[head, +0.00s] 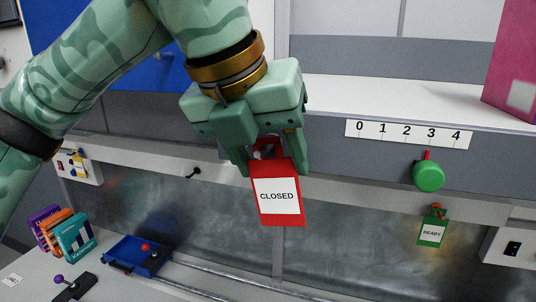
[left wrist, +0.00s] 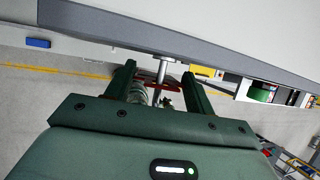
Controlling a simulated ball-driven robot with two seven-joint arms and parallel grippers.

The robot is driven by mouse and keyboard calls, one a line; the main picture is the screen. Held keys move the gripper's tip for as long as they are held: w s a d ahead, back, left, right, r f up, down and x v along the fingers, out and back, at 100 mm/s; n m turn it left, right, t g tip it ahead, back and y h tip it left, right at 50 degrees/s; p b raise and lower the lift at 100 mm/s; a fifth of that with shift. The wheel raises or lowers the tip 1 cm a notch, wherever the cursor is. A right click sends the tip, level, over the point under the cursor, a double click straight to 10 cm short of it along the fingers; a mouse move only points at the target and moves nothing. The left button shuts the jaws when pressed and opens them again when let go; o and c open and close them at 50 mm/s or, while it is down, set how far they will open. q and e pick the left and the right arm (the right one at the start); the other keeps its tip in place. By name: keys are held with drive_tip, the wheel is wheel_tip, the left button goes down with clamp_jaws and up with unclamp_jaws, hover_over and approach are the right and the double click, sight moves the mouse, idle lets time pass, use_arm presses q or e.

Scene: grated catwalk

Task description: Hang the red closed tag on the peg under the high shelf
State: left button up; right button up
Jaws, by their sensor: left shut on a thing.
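My left gripper (head: 268,160) is shut on the red closed tag (head: 262,181), gripping its top. The tag hangs upright below the fingers, its white "CLOSED" label facing me. In the left wrist view, the tag's red top (left wrist: 150,84) shows between the fingers of the left gripper (left wrist: 158,80). A metal peg (left wrist: 161,70) shows there under the high shelf's grey edge (left wrist: 200,51), close to the red top. I cannot tell whether the peg passes through the tag's opening. In the head view, the hand covers most of that spot. My right gripper is not in view.
A green "READY" tag (head: 432,233) hangs at right. A dark hook (head: 193,173) is on the rail.

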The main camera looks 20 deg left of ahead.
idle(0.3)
use_arm(q)
drive_tip(key=o, duration=1)
drive_tip(key=shift+o, duration=0.2)
drive_tip(key=shift+r, duration=0.1)
drive_tip(key=v, duration=1.6)
drive_tip(key=shift+a, duration=0.1)
